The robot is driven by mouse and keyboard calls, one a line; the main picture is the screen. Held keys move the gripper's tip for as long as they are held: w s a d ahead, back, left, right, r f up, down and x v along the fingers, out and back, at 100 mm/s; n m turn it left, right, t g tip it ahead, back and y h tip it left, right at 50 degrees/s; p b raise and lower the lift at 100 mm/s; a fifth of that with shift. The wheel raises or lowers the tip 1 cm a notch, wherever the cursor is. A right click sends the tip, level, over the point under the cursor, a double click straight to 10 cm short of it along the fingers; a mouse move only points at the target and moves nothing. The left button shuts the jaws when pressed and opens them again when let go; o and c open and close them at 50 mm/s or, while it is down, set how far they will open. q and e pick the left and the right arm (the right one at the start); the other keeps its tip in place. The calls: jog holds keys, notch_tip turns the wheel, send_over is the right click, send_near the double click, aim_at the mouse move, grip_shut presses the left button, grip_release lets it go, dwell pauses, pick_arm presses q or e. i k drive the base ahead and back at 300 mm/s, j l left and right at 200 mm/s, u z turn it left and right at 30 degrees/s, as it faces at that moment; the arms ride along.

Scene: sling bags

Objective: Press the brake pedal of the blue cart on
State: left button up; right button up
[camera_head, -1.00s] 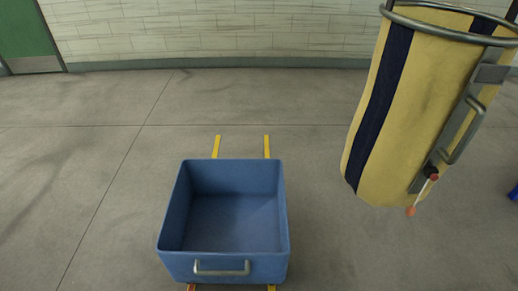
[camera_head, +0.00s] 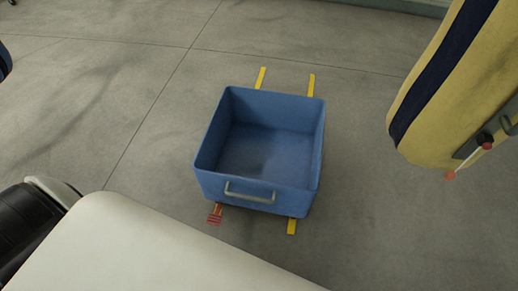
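The blue cart (camera_head: 258,200) is an open, empty box with a grey metal handle (camera_head: 250,193) on its near side. It stands on the floor in the middle of the view. A small red ribbed pedal (camera_head: 215,214) sticks out below its near left corner, close to the floor. I cannot tell whether the pedal is up or down. Neither of my grippers is in view.
Yellow floor strips (camera_head: 292,226) show at the cart's near and far ends. A yellow and dark blue sling bag (camera_head: 445,90) hangs at the right, with a red-tipped lever. Grey floor around the cart is clear. My white body part fills the lower left.

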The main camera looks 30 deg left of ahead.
aim_at(215, 219)
jog(key=k+u, duration=0.1)
jog(key=u, duration=1.35)
